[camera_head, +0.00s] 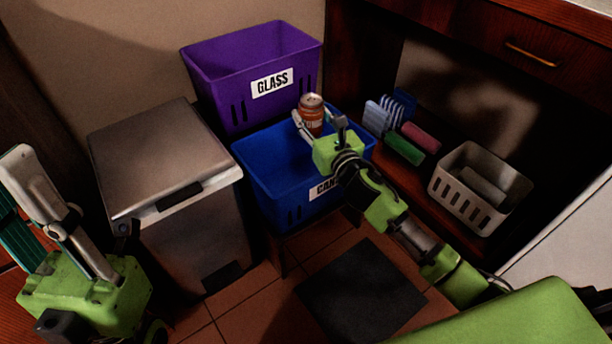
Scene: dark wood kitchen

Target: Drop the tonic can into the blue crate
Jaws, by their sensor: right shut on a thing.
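The tonic can (311,112) is orange-red with a silver top and sits upright between the fingers of my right gripper (318,122). That gripper is shut on it, above the back part of the blue crate (262,172). The crate is open at the top and carries a white label on its front, partly hidden by my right arm. The part of the crate's inside that shows looks empty. My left gripper (32,195) is at the left edge, away from the crate, with part of it out of the picture; its jaw state is unclear.
A purple crate (215,75) labelled GLASS stands behind the blue one. A steel pedal bin (165,160) stands to the left. A grey basket (450,190) and folded cloths (405,148) lie on the shelf at right. A dark mat (360,290) lies on the tiles.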

